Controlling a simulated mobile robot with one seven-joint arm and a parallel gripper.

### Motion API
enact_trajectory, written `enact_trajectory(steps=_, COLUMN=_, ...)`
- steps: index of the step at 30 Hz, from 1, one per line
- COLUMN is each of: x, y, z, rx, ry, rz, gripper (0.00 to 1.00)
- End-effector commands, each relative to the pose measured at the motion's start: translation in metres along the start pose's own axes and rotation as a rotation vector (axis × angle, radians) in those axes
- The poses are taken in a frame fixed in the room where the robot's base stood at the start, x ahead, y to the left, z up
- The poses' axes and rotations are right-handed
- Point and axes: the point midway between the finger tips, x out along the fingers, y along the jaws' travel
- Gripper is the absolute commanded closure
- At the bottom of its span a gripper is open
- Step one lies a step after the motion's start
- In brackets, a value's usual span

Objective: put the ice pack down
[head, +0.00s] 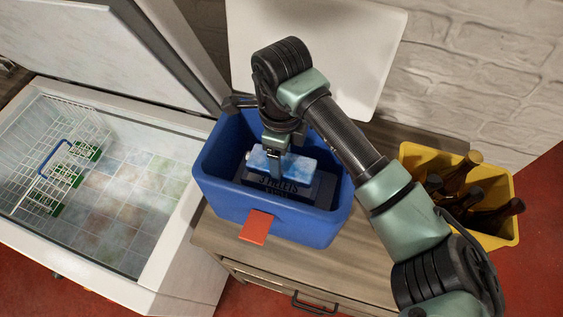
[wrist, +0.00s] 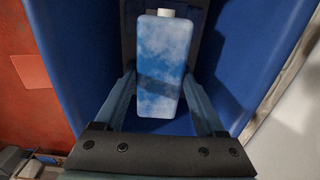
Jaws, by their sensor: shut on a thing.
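The ice pack (head: 300,165) is a light blue block with a cloudy pattern, inside the blue cooler box (head: 230,200). In the wrist view the ice pack (wrist: 160,65) shows its white cap at the top, between the two fingers. My gripper (head: 272,158) reaches down into the cooler and is shut on the ice pack; its fingers also show in the wrist view (wrist: 160,100). In the head view the pack is above a dark item with white lettering (head: 285,190). I cannot tell whether they touch.
The cooler stands on a wooden cabinet (head: 225,237), its white lid (head: 385,40) raised behind. An open chest freezer (head: 150,270) with a wire basket (head: 50,130) is at left. A yellow crate (head: 496,234) of brown bottles is at right.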

Motion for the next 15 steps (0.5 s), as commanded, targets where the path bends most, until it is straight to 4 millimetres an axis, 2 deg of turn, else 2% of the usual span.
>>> enact_trajectory(steps=9, x=0.036, y=0.001, z=0.0, rx=0.001, ry=0.0, rz=0.002, gripper=0.99)
enact_trajectory(steps=15, x=0.038, y=0.0, z=0.0, rx=-0.001, ry=0.001, rz=-0.001, gripper=0.99)
